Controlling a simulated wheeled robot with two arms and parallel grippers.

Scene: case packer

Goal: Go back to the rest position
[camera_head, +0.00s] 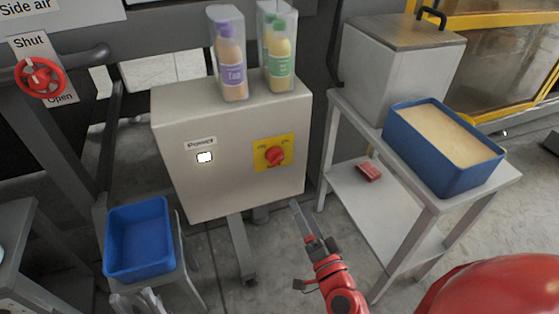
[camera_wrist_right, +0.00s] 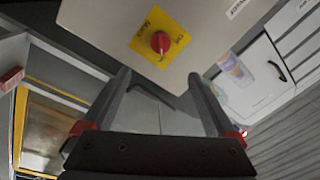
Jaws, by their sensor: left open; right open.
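My right gripper (camera_head: 306,222) reaches up from the bottom middle of the head view on a red arm, in front of the grey power cabinet (camera_head: 215,185). In the right wrist view its two dark fingers (camera_wrist_right: 158,80) are spread with nothing between them. The cabinet's red rotary switch (camera_head: 275,156) on a yellow plate also shows beyond the fingers in the wrist view (camera_wrist_right: 160,42). My left gripper (camera_head: 140,302) shows only partly at the bottom left edge, just below the blue bin; its fingers look apart and empty.
A blue bin (camera_head: 138,238) stands on a small stand at the left. Clear holders with bottles (camera_head: 230,60) stand on the cabinet. At the right, a shelf cart (camera_head: 390,215) carries a filled blue tray (camera_head: 460,180) and a red block (camera_head: 368,172). A red valve wheel (camera_head: 40,77) is upper left.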

